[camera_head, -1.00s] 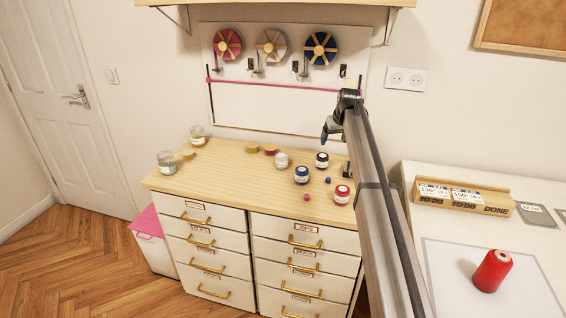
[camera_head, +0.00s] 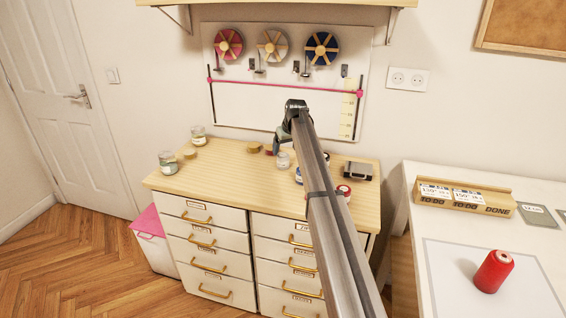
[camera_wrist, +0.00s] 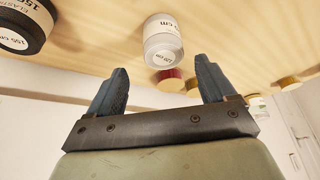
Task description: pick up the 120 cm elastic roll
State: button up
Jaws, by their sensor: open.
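My gripper (camera_head: 282,135) is open and empty above the back of the dresser top. In the wrist view its two dark fingers (camera_wrist: 162,80) are spread apart. A black roll (camera_wrist: 25,25) reading "ELASTIC" and "155 cm" is at the wrist view's upper left. My arm hides part of the rolls.
Lids (camera_wrist: 170,78) lie near the white roll. A white table (camera_head: 440,230) with a red spool (camera_head: 494,271) stands right.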

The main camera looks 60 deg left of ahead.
aim_at(283, 155)
jog(key=shift+s+x, duration=0.15)
jog(key=shift+x, duration=1.55)
jog(key=shift+s+x, duration=0.15)
jog(key=shift+x, duration=1.6)
jog(key=shift+d, duration=0.15)
jog(key=shift+c, duration=0.4)
jog(key=c, duration=1)
jog(key=shift+o, duration=0.2)
jog(key=shift+r, duration=0.1)
